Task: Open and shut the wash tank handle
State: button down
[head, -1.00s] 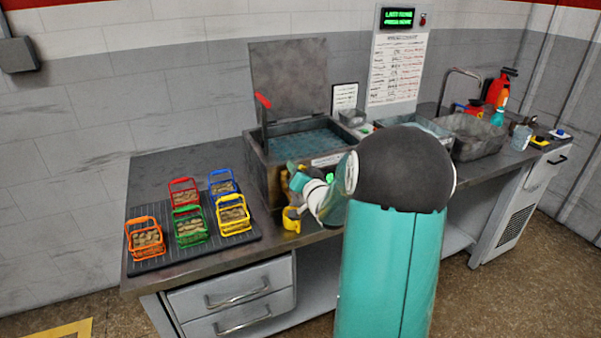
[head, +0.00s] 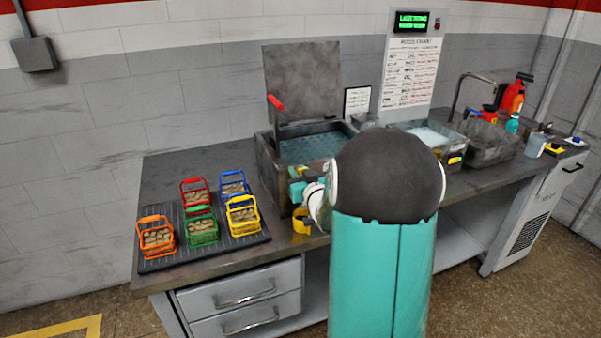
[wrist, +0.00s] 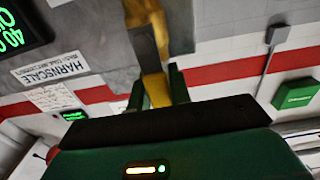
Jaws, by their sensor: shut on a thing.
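The wash tank (head: 265,160) stands on the bench with its lid (head: 301,80) raised and blue-green liquid inside. A red-tipped lever (head: 275,102) stands upright at its left side. A yellow handle-like part (head: 301,222) shows low at the tank's front. In the wrist view, the two green fingers of my gripper (wrist: 157,88) are shut on a yellow bar (wrist: 154,89) with a grey upper part. In the head view, my gripper (head: 297,188) is at the tank's front, partly hidden by my arm. I cannot tell how far the handle is turned.
Several coloured wire baskets of brown pieces sit on a dark ribbed mat (head: 160,264) left of the tank. A grey basin (head: 487,143), a tap (head: 468,85) and bottles are at the right. Drawers (head: 243,288) lie below. Bare bench shows behind the mat.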

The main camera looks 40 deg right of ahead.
jog(key=shift+f, duration=0.1)
jog(key=c, duration=1.3)
grip_release()
jog(key=v, duration=1.4)
jog(key=shift+w, duration=0.1)
jog(key=shift+a, duration=0.1)
jog(key=a+r+g+y, duration=0.1)
jog(key=a+r+g, duration=0.15)
jog(key=a, duration=0.45)
jog(key=a+r+g, duration=0.1)
jog(key=a+g, duration=0.3)
jog(key=a, duration=0.3)
jog(key=s+a+n+g+y, duration=0.1)
jog(key=s+a, duration=0.3)
jog(key=a, duration=0.1)
jog(key=s+a+n+g+y, duration=0.1)
jog(key=s+a+g, duration=0.1)
jog(key=s+a, duration=0.3)
jog(key=s+a+n+g+y, duration=0.1)
jog(key=s+a+g+y, duration=0.1)
jog(key=s+a, duration=0.2)
jog(key=shift+s+a, duration=0.4)
jog(key=shift+s, duration=0.15)
